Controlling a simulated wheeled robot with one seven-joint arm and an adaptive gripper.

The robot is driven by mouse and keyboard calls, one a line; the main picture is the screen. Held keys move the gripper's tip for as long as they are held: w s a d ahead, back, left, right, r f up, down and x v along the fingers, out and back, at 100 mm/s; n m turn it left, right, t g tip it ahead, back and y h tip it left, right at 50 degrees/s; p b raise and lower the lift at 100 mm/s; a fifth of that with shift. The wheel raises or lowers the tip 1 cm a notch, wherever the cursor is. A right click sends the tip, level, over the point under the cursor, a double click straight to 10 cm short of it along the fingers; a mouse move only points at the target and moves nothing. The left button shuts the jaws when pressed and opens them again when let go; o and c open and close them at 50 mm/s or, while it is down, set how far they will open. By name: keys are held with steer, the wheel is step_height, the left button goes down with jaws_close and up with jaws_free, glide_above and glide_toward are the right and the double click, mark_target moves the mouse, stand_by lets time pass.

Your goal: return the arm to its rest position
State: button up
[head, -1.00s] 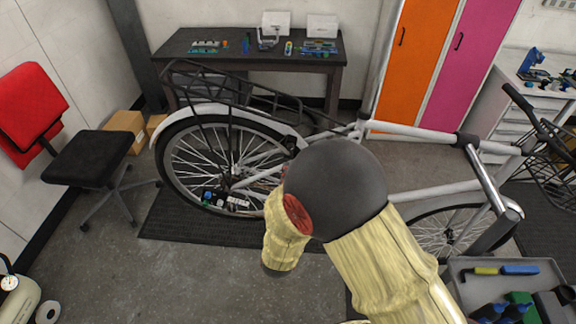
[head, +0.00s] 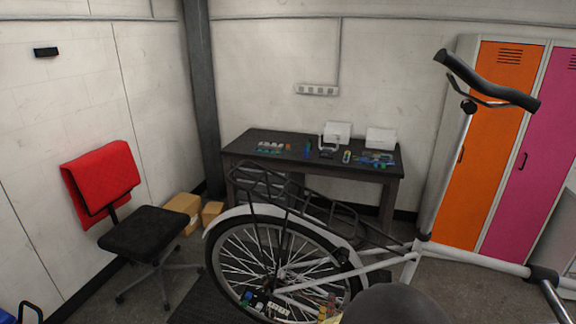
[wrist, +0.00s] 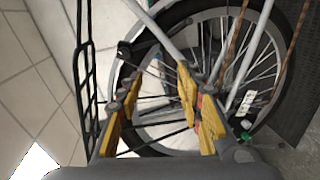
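My gripper (wrist: 160,88) shows in the wrist view with its two yellow fingers spread apart and nothing between them. Behind it is the bicycle's spoked wheel (wrist: 207,50), with pale frame tubes crossing it; how far off it is I cannot tell.
The bicycle's rear wheel (head: 268,262) and black rack (head: 272,190) stand close by. A dark table (head: 232,148) with small parts is behind. A red and black chair (head: 150,232) stands left, lockers (head: 478,150) right. Open floor lies between chair and wheel.

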steer(key=s+a+f+m+g+y, duration=0.2)
steer(key=s+a+f+g, duration=0.1)
steer(key=f, duration=0.5)
steer(key=s+a+m+g+y+b, duration=0.1)
steer(key=s+a+m+g+y, duration=0.35)
steer(key=s+a+g, duration=0.4)
steer(key=s+d+r+m+t+h+b, duration=0.1)
steer(key=s+d+r+m+b, duration=0.1)
steer(key=s+d+r, duration=0.5)
steer(key=s+d+r+m+h+b, duration=0.1)
steer(key=s+d+r+m, duration=0.3)
steer(key=s+d+r, duration=0.4)
step_height(320, 180, up, 7)
steer(key=d+b, duration=0.1)
steer(key=d, duration=0.1)
steer(key=shift+d+m+t+b, duration=0.35)
steer(key=shift+s, duration=0.1)
